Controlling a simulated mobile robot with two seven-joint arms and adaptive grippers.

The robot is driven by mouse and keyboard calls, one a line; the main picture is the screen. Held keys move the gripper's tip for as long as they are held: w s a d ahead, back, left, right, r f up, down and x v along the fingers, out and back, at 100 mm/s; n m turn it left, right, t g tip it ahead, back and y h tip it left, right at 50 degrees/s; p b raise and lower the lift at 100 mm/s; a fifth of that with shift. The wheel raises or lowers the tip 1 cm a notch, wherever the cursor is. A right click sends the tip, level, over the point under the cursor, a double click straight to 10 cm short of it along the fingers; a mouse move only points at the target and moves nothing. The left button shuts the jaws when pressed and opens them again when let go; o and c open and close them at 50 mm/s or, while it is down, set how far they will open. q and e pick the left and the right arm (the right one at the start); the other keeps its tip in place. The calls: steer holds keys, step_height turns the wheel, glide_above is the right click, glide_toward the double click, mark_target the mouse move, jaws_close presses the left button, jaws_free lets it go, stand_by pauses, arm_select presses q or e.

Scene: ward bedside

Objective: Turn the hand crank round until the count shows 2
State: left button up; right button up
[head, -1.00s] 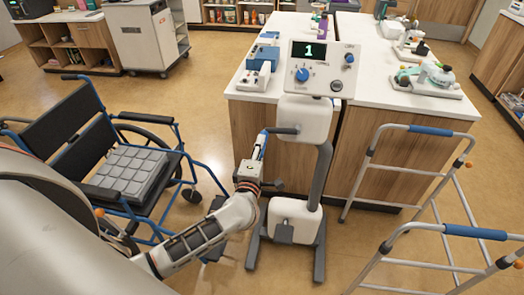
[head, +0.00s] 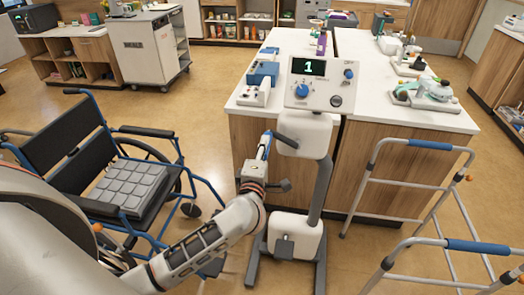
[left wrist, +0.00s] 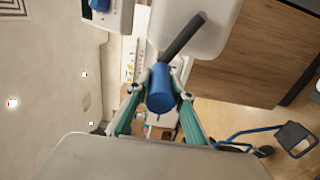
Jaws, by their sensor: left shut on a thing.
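The grey crank machine (head: 303,130) stands upright on its column in front of the counter. Its display (head: 308,67) shows 1. The dark crank arm (head: 286,140) sticks out to the left of the upper housing and rises slightly toward its outer end. My left gripper (head: 265,145) is at that outer end, shut on the crank's blue handle. In the left wrist view the blue handle (left wrist: 161,92) sits between the green-sided fingers, with the dark crank arm (left wrist: 184,36) running up from it. The right gripper is out of view.
A wheelchair (head: 55,135) with a grey cushion stands at the left, near my left arm. A walking frame (head: 415,185) stands close at the right. The counter (head: 400,116) behind the machine carries several devices. Bare floor lies between wheelchair and machine.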

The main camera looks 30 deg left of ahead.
arm_select(q)
steer(key=d+r, duration=0.2)
steer(key=shift+w+d+r, duration=0.25)
steer(key=shift+w+r, duration=0.05)
steer(key=shift+r, duration=0.1)
steer(key=d, duration=0.1)
steer(key=d+r, duration=0.1)
steer(key=w+d+r, duration=0.1)
steer(key=d, duration=0.1)
steer(key=shift+w+d, duration=0.1)
steer(key=d, duration=0.2)
steer(key=w+d, duration=0.1)
steer(key=d, duration=0.1)
steer(key=shift+w+d+r, duration=0.1)
steer(key=shift+d+r, duration=0.05)
steer(key=shift+r, duration=0.05)
steer(key=o, duration=1.2)
steer(key=shift+o, duration=0.2)
steer(key=shift+a+r, duration=0.15)
steer(key=shift+a, duration=0.05)
